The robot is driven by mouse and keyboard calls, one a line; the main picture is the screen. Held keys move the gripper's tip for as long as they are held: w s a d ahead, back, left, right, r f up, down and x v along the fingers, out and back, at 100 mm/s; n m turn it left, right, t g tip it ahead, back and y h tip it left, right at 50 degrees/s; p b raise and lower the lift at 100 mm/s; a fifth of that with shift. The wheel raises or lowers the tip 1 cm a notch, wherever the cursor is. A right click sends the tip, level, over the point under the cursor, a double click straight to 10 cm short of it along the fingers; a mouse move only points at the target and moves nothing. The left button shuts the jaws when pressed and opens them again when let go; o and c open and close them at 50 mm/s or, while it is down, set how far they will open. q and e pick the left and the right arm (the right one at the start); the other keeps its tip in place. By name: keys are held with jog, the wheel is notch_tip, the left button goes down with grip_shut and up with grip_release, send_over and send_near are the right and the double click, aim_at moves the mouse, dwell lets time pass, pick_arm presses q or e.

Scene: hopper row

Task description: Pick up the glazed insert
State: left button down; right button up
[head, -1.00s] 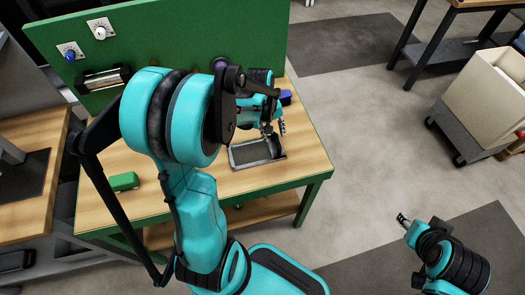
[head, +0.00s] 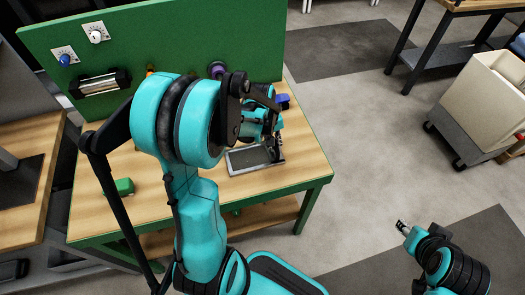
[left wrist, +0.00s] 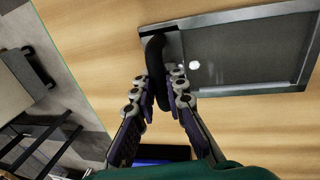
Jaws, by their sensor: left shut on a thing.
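The glazed insert (head: 249,161) is a dark pane in a grey metal frame. It appears to lie flat on the wooden bench top. In the left wrist view the insert (left wrist: 245,52) fills the upper right, and a black upright handle (left wrist: 156,60) stands at its left end. My left gripper (left wrist: 163,80) is shut on this handle, one finger on each side. In the head view the left gripper (head: 276,150) is at the insert's right end, partly hidden by its arm. My right gripper (head: 402,227) is small, out over the floor, away from the bench.
The green-framed bench (head: 305,178) has a green back panel (head: 150,45) with knobs and a lamp-like fitting (head: 100,83). A green block (head: 124,187) lies at the bench's left. A blue item (head: 283,101) is behind the gripper. A cream bin cart (head: 487,100) stands right.

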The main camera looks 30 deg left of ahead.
pick_arm(q)
notch_tip(320, 180, up, 4)
jog(key=shift+r+p, duration=0.25)
jog(key=shift+p, duration=0.95)
jog(key=s+d+r+p, duration=0.3)
jog(key=d+r, duration=0.3)
jog(key=d, duration=0.5)
jog(key=shift+s+r+p, duration=0.15)
jog(key=shift+r+p, duration=0.1)
jog(key=shift+p, duration=0.15)
